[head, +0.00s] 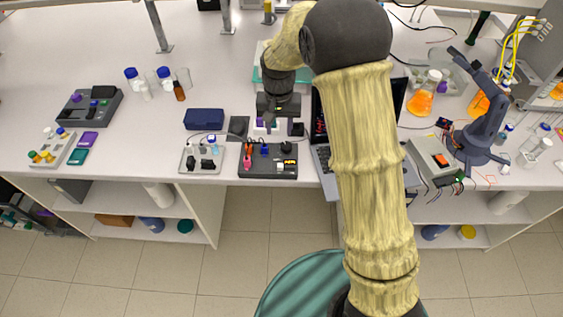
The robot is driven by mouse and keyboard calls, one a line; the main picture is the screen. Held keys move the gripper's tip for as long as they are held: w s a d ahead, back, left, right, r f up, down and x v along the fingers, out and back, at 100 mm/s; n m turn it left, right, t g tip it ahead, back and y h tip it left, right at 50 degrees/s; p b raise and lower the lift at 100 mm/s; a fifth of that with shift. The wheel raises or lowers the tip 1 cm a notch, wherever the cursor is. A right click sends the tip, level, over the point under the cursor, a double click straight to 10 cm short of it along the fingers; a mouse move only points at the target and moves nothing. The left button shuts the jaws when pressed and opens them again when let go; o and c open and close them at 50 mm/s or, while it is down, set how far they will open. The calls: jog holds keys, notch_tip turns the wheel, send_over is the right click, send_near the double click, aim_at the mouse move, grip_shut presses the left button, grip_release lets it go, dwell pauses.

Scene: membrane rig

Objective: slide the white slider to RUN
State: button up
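A black control panel (254,174) lies near the front edge of the bench. It carries orange and red parts on its left, a dark knob, and small white parts on its right. One of these, a small white part (281,166), may be the white slider. It is too small to tell for sure, and no RUN label is readable. My gripper (283,128) points down over the bench just behind the panel. Its dark fingers appear apart, with nothing clearly held between them. It does not appear to touch the panel.
A grey tray (187,166) with dark pieces sits left of the panel, with a blue case (203,118) behind it. A laptop (323,158) stands close on the right, partly hidden by my arm. A small dark robot arm (482,140) stands further right.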

aim_at(280, 165)
notch_tip(280, 165, down, 17)
jog(key=p, duration=0.5)
jog(key=shift+d, duration=0.1)
jog(key=shift+s, duration=0.1)
grip_shut()
